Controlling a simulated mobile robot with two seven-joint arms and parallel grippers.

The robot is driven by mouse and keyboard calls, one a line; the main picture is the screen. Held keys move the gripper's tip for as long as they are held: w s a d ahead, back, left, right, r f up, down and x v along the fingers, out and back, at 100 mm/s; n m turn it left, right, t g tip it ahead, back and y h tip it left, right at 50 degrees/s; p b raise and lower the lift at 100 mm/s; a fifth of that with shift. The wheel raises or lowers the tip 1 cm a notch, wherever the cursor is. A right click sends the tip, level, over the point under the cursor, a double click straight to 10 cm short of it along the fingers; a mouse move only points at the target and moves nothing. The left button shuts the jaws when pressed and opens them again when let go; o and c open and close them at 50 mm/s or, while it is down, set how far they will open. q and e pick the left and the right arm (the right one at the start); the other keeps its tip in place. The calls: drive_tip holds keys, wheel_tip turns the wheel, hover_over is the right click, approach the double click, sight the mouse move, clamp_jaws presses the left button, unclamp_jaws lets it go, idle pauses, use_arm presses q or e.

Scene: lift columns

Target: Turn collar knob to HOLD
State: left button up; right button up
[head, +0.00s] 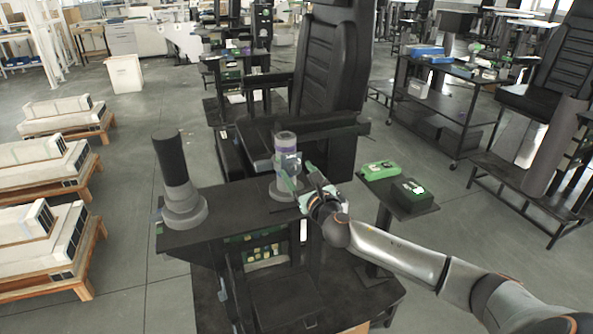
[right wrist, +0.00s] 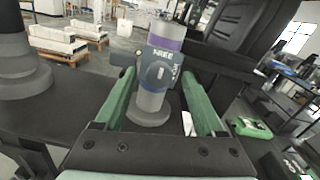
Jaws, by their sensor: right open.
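The lift column (head: 286,140) stands on the dark bench with a round grey foot, a clear and purple upper part and a blue-grey collar. In the right wrist view the collar (right wrist: 163,55) carries a small grey knob (right wrist: 157,74). A label above it seems to read FREE; smaller marks to its right are too blurred to read. The knob's ridge looks upright. My right gripper (right wrist: 159,78) is open, its green fingers on either side of the column in this view. Whether they touch the knob I cannot tell. My left gripper is not in view.
A second column (head: 172,160), dark with a grey foot, stands on the bench at left. A small side table (head: 412,207) at right holds green and black boxes. A black seat (head: 333,60) rises behind the column. Pallets with white blocks lie on the floor at left.

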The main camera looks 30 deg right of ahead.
drive_tip(key=shift+w+d, duration=0.1)
drive_tip(key=shift+w, duration=0.6)
clamp_jaws()
